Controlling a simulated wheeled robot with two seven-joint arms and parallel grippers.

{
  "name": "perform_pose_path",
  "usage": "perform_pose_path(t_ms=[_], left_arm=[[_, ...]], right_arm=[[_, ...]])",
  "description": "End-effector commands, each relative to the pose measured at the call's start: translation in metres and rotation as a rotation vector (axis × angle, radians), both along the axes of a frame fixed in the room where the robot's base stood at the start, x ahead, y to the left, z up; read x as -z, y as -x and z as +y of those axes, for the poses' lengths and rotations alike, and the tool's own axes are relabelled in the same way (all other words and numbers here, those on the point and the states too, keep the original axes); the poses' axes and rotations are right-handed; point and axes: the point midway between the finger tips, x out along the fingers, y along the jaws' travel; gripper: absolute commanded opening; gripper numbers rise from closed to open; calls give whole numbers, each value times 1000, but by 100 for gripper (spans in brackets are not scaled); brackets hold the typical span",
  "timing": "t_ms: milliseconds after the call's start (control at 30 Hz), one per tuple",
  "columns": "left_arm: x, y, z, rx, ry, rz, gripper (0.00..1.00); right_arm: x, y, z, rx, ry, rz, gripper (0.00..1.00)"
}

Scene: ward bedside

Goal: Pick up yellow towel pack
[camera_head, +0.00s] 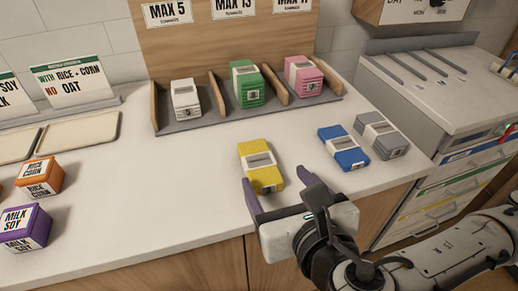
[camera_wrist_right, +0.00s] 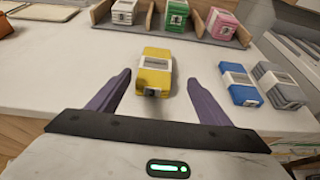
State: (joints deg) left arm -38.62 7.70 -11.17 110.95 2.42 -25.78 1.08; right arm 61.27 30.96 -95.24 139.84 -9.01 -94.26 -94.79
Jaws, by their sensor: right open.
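The yellow towel pack (camera_head: 261,170) lies flat on the white counter near its front edge, with a pale label band around it. It also shows in the right wrist view (camera_wrist_right: 156,75), ahead of and between the fingers. My right gripper (camera_head: 277,188) is open, with its two purple fingers at the near end of the pack. In the right wrist view the gripper (camera_wrist_right: 157,92) has clear gaps between each finger and the pack. My left gripper is not in view.
Blue (camera_head: 343,149) and grey (camera_head: 381,136) packs lie to the right of the yellow one. A wooden divided rack (camera_head: 205,125) behind holds white (camera_head: 185,99), green (camera_head: 248,85) and pink (camera_head: 303,77) packs. Orange (camera_head: 40,177) and purple (camera_head: 25,229) boxes sit at left. Counter between is clear.

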Motion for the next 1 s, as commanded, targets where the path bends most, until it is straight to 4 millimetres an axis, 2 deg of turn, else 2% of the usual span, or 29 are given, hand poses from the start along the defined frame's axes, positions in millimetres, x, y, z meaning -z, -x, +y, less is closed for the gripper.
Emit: perform_pose_path(t_ms=[200,433,700,1000], left_arm=[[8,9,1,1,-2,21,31],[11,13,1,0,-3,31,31],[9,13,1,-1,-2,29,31],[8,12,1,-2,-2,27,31]], right_arm=[[13,-30,8,2,5,-1,72],[17,-46,16,1,1,-1,72],[29,-80,32,2,0,-1,72],[32,-85,34,0,-1,0,72]])
